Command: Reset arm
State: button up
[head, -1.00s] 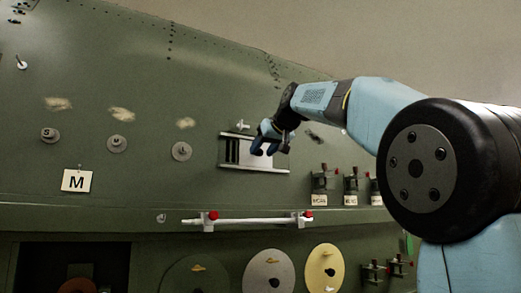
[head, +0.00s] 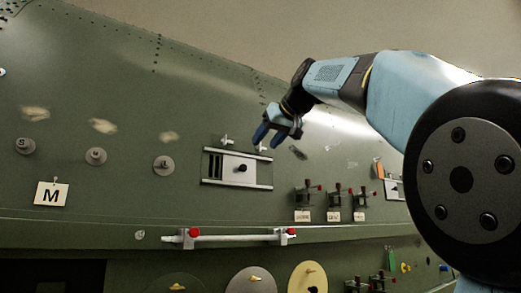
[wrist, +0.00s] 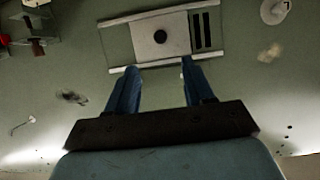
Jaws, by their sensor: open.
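My arm reaches in from the right in the head view. My gripper (head: 264,134) is open and empty, above and a little in front of a sliding panel (head: 225,167) on the green fuselage wall. The panel is a pale plate with a dark round knob, set between two rails, with a dark slotted opening at its left. In the wrist view my two blue fingers (wrist: 157,84) stand apart, and the panel (wrist: 148,40) lies beyond their tips, with its knob between them in the picture. The fingers appear clear of the knob.
A white bar with red clamps (head: 235,238) runs below the panel. Several red-handled latches (head: 334,200) are at right. Coloured discs (head: 307,278) sit lower down. Space above the wall is clear.

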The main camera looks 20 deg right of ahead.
jog(key=shift+s+d+r, duration=0.15)
jog(key=shift+s+r, duration=0.05)
jog(key=shift+s, duration=0.35)
jog(key=s+d+f+m+g+h, duration=0.1)
jog(key=s+f, duration=0.6)
jog(key=f, duration=1)
jog(key=s+d+f+m+g+h, duration=0.1)
jog(key=s+f+g, duration=0.2)
jog(key=f, duration=1.5)
jog(key=s+d+f+m+g+h, duration=0.1)
jog(key=s+f+g+h, duration=0.1)
jog(key=s+f, duration=0.9)
notch_tip(320, 180, down, 8)
jog(key=shift+d+r+m+g, duration=0.15)
jog(key=shift+r+m+g, duration=0.15)
jog(key=shift+g, duration=0.3)
jog(key=shift+s, duration=0.1)
jog(key=shift+c, duration=0.2)
jog(key=shift+c, duration=0.7)
